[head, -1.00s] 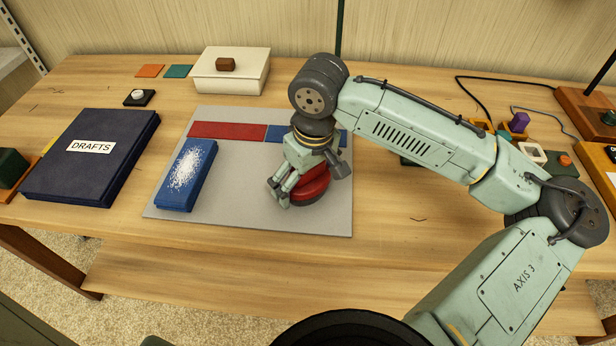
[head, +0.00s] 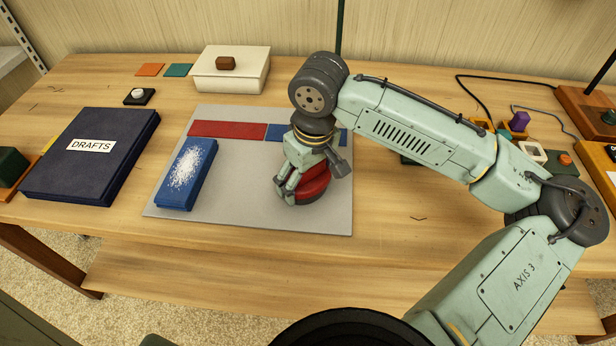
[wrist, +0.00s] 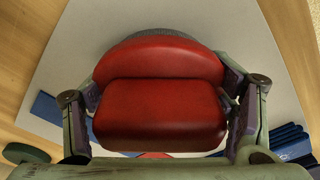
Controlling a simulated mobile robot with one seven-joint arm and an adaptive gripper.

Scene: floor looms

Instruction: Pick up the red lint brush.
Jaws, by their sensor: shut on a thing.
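The red lint brush (head: 313,184) has a rounded red body on a dark base. It is at the right part of the grey mat (head: 240,205), partly hidden by my gripper in the head view. My gripper (head: 288,192) is shut on the brush, with its fingers against the sides. In the wrist view the red brush (wrist: 160,110) fills the space between the two fingers (wrist: 160,115). I cannot tell whether its base touches the mat.
A blue block (head: 186,175) with white specks lies on the mat, left of the brush. Red (head: 228,130) and blue strips lie behind. A dark blue DRAFTS binder (head: 90,170) is at left, a lidded cream box (head: 231,75) at the back. The mat's front middle is clear.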

